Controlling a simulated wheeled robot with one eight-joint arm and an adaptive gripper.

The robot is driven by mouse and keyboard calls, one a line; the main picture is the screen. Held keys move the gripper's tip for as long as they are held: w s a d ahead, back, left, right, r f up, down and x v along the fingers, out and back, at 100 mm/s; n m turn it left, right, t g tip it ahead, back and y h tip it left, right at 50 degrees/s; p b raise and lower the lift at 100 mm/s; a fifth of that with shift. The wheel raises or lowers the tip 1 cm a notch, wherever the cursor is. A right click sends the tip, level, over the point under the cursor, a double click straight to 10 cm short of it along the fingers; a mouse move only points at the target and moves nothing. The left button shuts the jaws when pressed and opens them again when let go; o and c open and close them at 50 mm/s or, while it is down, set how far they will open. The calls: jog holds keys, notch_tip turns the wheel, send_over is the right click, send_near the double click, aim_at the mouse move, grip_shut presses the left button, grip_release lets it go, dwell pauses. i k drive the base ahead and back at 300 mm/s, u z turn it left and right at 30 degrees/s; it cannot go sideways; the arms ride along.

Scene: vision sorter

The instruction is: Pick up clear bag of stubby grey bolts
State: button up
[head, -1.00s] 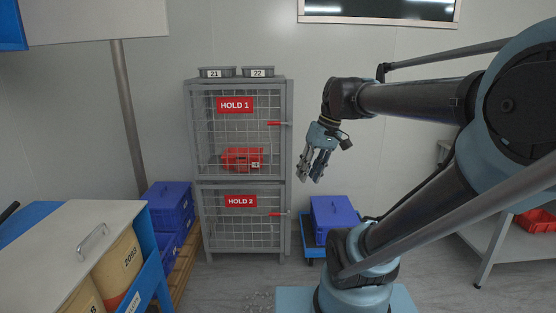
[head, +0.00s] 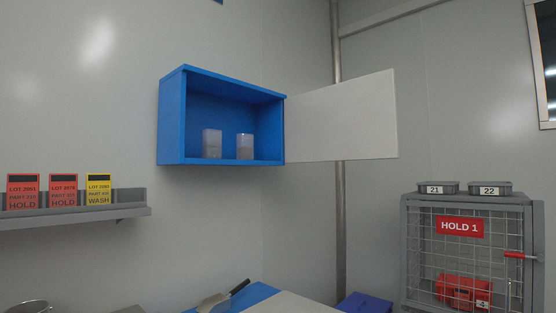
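Two small translucent holders stand side by side in the open blue wall cabinet (head: 172,125). The left one (head: 212,144) and the right one (head: 245,146) each have greyish contents in the lower part. They are too small to tell whether they are bags or tubs, or whether bolts are inside. I cannot make out a clear bag of stubby grey bolts for certain anywhere. My gripper and arm are out of this view.
The cabinet's pale door (head: 342,115) stands open to the right. A grey wall shelf (head: 75,218) holds red and yellow lot cards. A caged locker marked HOLD 1 (head: 460,227) stands at right with a red bin (head: 462,291) inside. A trowel-like tool (head: 222,298) lies at the bottom.

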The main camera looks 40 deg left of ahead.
aim_at(211, 145)
jog(key=u, duration=2.4)
